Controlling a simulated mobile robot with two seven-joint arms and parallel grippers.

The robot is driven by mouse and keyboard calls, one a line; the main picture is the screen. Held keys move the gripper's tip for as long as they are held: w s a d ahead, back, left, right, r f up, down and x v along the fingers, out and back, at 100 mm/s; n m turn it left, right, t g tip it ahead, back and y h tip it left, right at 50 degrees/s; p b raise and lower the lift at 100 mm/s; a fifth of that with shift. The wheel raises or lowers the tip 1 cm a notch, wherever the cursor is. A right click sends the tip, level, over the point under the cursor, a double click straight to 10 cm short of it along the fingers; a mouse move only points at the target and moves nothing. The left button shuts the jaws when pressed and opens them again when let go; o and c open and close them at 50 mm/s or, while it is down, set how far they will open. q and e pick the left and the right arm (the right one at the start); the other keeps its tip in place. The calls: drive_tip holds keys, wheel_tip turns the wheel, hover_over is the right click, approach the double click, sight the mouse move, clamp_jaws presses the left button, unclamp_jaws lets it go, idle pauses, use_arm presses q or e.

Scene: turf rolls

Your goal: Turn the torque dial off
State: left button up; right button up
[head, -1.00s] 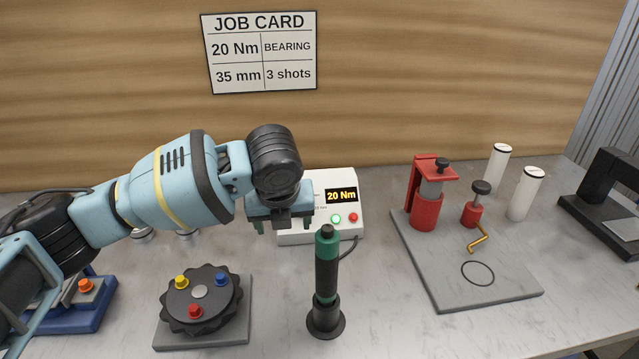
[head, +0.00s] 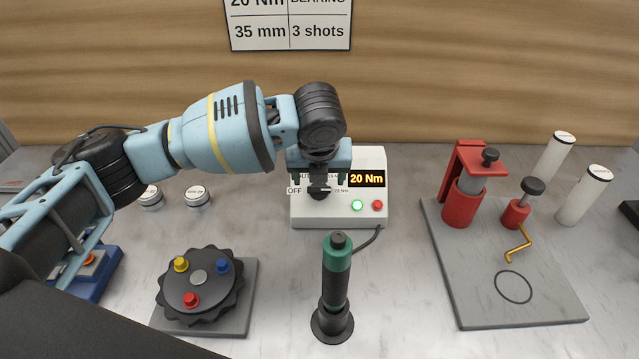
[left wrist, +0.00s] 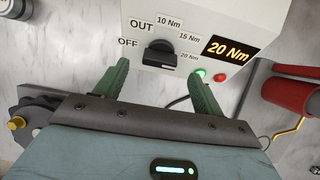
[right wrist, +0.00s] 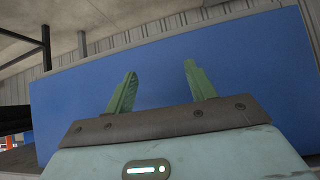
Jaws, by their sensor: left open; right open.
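The white torque controller box (head: 340,212) stands at the back of the table, with an amber display (head: 367,179) reading 20 Nm. Its black dial (left wrist: 160,54) shows in the left wrist view, with OFF and OUT labels to its left and 10, 15 and 20 Nm labels above and right. The dial's white mark points right, towards 20 Nm. My left gripper (left wrist: 157,62) is open, its fingers on either side of the dial in that view; contact cannot be told. In the head view it partly covers the box front. My right gripper (right wrist: 160,70) is open and empty, facing a blue panel.
A green-and-black driver (head: 336,275) stands upright in front of the box. A dark rotary plate with coloured knobs (head: 199,285) lies front left. A grey board (head: 455,290) with red fixtures (head: 463,203) lies right. Two white cylinders (head: 584,194) stand beyond it.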

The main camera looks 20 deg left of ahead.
sight(319, 189)
use_arm(q)
drive_tip(key=shift+x, duration=2.2)
drive_tip(key=c, duration=1)
